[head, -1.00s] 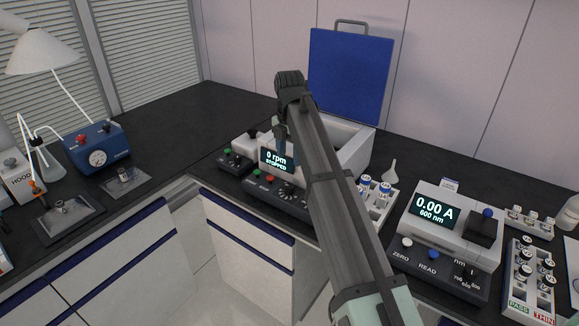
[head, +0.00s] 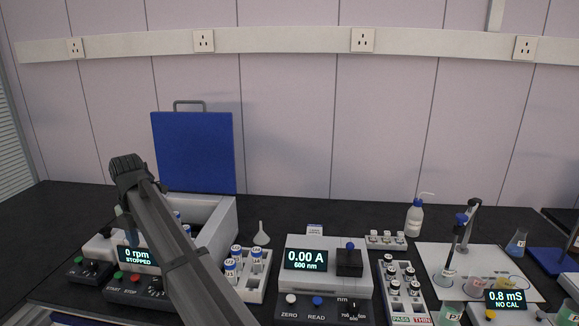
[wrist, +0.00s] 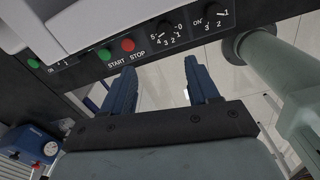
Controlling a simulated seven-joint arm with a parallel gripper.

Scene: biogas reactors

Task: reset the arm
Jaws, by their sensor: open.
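My gripper (wrist: 158,85) shows in the wrist view with its two blue fingers apart and nothing between them. It is below the front panel with the green START button (wrist: 105,54) and red STOP button (wrist: 128,45). In the head view my arm rises in front of the shaker incubator (head: 215,225), whose blue lid (head: 195,150) stands up. The display (head: 137,255) reads 0 rpm STOPPED. My fingers are small and partly hidden beside the arm there, near the incubator's left part.
A vial rack (head: 257,280) stands right of the incubator, with a funnel (head: 261,235) behind it. The photometer (head: 325,270) reads 0.00 A. Another rack (head: 418,305) and a conductivity meter (head: 505,297) stand further right. The bench behind the photometer is mostly clear.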

